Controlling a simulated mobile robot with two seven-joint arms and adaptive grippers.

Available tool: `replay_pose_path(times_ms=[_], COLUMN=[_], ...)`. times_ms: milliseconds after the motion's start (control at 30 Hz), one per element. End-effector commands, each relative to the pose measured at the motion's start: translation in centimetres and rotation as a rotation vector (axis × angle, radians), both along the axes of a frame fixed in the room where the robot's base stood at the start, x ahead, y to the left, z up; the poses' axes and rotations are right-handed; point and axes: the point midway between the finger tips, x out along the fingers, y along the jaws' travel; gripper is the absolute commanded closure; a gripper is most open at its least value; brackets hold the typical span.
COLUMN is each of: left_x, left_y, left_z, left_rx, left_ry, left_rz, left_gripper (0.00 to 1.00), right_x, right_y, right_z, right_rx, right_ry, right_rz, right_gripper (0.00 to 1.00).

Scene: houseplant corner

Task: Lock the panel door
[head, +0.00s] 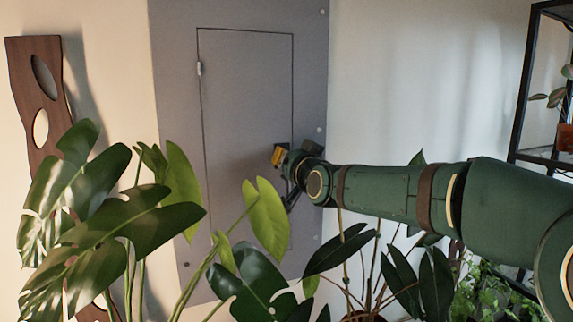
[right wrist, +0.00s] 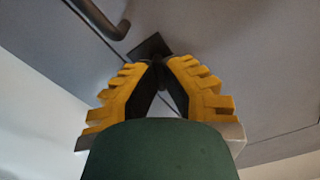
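The grey panel door (head: 245,100) sits flush in its wall panel (head: 310,70), with a thin seam all around and a hinge (head: 199,68) on its left edge. It looks closed. My right gripper (head: 277,157) reaches the door's right side. In the right wrist view, its yellow fingers (right wrist: 159,66) come together on a small dark latch knob (right wrist: 160,77) in front of a dark square plate (right wrist: 150,46). The fingers largely hide the knob, so its angle is unclear. A dark bar handle (right wrist: 103,19) is beside them. My left gripper is out of view.
Large monstera leaves (head: 140,215) stand in front of the panel at lower left. A dark-leaved plant (head: 400,275) is below my right arm. A black shelf (head: 528,80) stands at right, and a wooden wall piece (head: 35,75) hangs at left.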

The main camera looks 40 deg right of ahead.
Motion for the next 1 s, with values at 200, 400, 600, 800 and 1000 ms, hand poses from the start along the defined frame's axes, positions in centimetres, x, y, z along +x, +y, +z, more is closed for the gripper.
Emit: replay_pose_path(times_ms=[200,400,600,800,1000], left_x=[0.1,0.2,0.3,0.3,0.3], left_y=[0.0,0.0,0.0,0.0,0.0], left_z=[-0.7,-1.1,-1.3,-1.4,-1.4], left_rx=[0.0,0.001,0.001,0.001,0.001], left_ry=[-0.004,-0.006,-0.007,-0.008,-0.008], left_rz=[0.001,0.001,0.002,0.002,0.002], left_gripper=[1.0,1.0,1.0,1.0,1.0], right_x=[0.0,0.0,0.0,0.0,0.0], right_y=[-0.1,-0.1,0.0,0.0,0.0], right_z=[0.1,0.1,0.2,0.2,0.2], right_rx=[-0.182,-0.313,-0.398,-0.439,-0.449], right_ry=[0.053,0.095,0.122,0.135,0.138], right_rz=[-0.002,-0.002,-0.002,-0.002,-0.002], right_gripper=[1.0,1.0,1.0,1.0,1.0])
